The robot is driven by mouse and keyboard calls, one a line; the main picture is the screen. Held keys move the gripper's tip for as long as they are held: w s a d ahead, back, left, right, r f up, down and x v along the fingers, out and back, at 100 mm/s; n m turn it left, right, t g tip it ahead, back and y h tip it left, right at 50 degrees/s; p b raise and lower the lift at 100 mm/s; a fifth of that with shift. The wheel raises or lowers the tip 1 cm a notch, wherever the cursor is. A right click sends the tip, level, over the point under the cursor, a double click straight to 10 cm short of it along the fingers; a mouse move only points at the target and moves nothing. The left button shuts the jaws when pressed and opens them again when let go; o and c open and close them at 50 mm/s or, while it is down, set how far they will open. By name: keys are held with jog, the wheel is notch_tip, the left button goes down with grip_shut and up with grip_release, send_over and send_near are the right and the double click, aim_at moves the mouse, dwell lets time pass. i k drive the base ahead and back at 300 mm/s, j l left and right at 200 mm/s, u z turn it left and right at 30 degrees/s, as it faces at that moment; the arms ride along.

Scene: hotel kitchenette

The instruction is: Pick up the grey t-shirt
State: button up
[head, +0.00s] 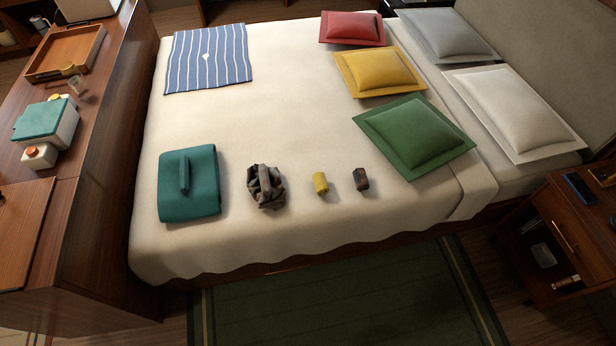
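A crumpled grey-brown cloth (265,189) lies bunched up near the front edge of the bed (290,115); its folds hide its shape, so I cannot tell for sure that it is the grey t-shirt. It lies between a folded teal cloth (203,201) on its left and a small yellow roll (320,183) on its right, apart from both. My gripper is not in view.
A dark mottled roll (361,180) lies right of the yellow one. A blue striped cloth (208,58) lies flat at back left. Green (415,136), yellow (380,72) and red (352,28) cushions lie at right. A wooden counter (105,120) borders the bed's left; green rug (350,295) in front.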

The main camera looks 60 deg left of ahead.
aim_at(264, 182)
jog(key=u, duration=1.95)
